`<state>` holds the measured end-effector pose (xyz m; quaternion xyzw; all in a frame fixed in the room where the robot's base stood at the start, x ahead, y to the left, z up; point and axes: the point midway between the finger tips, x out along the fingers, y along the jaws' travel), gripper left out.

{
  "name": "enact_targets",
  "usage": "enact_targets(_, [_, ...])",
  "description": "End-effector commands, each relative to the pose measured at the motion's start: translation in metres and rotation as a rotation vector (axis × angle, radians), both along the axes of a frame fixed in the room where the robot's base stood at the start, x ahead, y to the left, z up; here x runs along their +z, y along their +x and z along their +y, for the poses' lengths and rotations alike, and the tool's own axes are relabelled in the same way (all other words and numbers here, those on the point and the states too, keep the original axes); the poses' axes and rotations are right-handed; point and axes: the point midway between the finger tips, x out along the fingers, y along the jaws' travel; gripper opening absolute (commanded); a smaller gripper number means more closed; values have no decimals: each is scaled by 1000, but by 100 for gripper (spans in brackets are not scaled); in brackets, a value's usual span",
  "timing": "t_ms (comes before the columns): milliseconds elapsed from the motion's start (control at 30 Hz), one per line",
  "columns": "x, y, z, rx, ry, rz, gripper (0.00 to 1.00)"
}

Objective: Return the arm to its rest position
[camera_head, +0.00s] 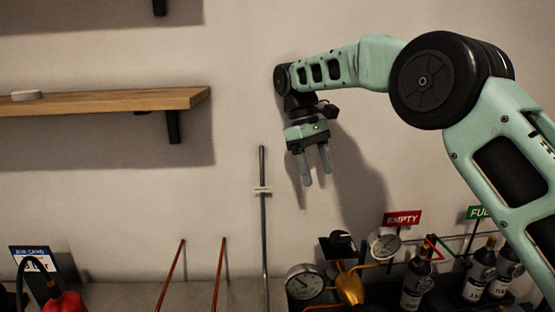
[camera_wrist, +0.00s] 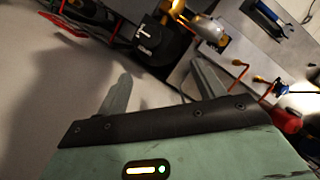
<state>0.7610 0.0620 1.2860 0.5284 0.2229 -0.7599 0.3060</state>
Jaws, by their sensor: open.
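My gripper (camera_head: 316,168) hangs fingers-down in the head view, in front of the wall and above the gauge rig. Its two grey fingers are apart with nothing between them, so it is open and empty. My mint-green arm (camera_head: 372,62) reaches in from the right edge, bent at a large black joint. In the wrist view my gripper's fingers (camera_wrist: 160,88) also stand apart, with no object held.
A brass regulator (camera_head: 349,287) with round gauges stands below my gripper. Several dark bottles stand to its right near red EMPTY (camera_head: 402,219) and green signs. A thin metal rod (camera_head: 263,225) rises left of my gripper. A wooden shelf (camera_head: 100,103) juts from the wall.

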Motion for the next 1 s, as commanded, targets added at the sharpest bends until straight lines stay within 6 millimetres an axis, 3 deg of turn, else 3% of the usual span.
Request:
enact_targets(267, [-24, -91, 42, 13, 136, -68, 69])
enact_targets(467, [-51, -177, 56, -3, 211, -117, 69])
enact_targets(633, [-82, -255, 50, -32, 252, -166, 69])
enact_targets(800, [-116, -323, 29, -70, 270, -218, 69])
enact_targets(1000, [-142, -365, 6, -103, 275, -261, 69])
